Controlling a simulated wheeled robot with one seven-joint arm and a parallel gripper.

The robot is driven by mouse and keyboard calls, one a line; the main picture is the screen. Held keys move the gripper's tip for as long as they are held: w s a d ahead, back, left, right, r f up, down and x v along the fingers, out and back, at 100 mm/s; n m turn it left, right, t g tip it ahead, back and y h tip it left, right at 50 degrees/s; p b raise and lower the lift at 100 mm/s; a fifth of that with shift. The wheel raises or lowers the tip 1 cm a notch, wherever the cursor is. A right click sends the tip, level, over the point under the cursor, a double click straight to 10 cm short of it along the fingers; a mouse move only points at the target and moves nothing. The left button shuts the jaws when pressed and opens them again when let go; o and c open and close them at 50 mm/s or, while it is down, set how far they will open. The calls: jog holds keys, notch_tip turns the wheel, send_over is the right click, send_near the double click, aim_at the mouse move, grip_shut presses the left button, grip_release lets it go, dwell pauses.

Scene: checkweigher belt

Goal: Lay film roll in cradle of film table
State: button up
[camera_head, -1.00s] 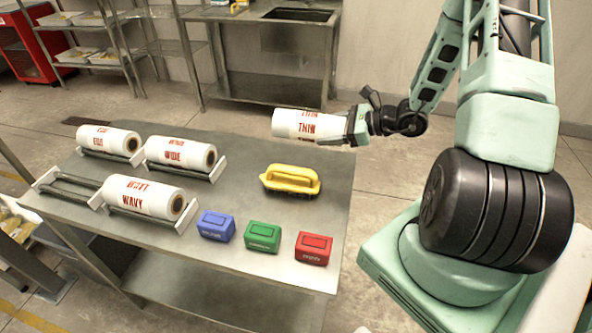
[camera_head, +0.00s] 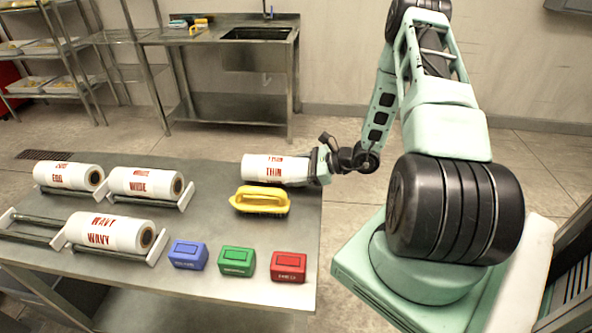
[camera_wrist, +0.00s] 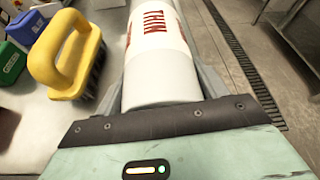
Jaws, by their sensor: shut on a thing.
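A white film roll with red "THIN" lettering (camera_head: 263,168) is held level at its right end by my gripper (camera_head: 314,167), over the far right part of the film table (camera_head: 215,288). The roll also fills the middle of the wrist view (camera_wrist: 155,50), between the fingers. An empty cradle with two rails (camera_head: 28,228) is at the table's front left. Other cradles hold a roll marked "WAVY" (camera_head: 105,233), a roll marked "WIDE" (camera_head: 140,183) and a roll at the far left (camera_head: 65,178). Whether the held roll touches the table is unclear.
A yellow-handled brush (camera_head: 260,200) lies just in front of the held roll. Blue (camera_head: 188,254), green (camera_head: 237,261) and red (camera_head: 289,266) boxes stand along the front edge. A steel sink bench (camera_head: 220,70) and a shelf rack (camera_head: 60,60) stand behind.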

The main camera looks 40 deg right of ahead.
jog(key=o, duration=0.9)
jog(key=shift+f, duration=0.2)
jog(key=o, duration=0.5)
jog(key=shift+r, duration=0.1)
